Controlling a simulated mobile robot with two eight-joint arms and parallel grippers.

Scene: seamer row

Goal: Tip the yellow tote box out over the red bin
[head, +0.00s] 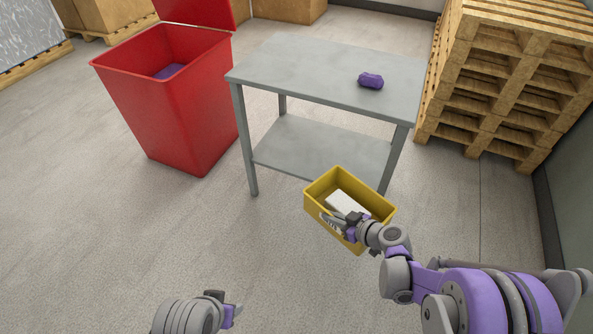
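The yellow tote box (378,205) is in front of the grey table, right of the picture's middle, with its open top facing up. A white block-like item (345,203) lies inside it. My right gripper (346,220) is at the tote's near side wall and appears closed on that wall; the fingertips are partly hidden against it. No support shows under the tote. The red bin (170,112) stands at the upper left with its lid up, and a purple item (169,72) is inside. My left gripper (229,306) is at the bottom edge, away from everything, its fingers unclear.
The grey metal table (315,75) with a lower shelf stands between bin and pallets. A purple item (371,80) lies on its top. Stacked wooden pallets (500,85) stand at the right by the wall. The floor at left and in front of the bin is clear.

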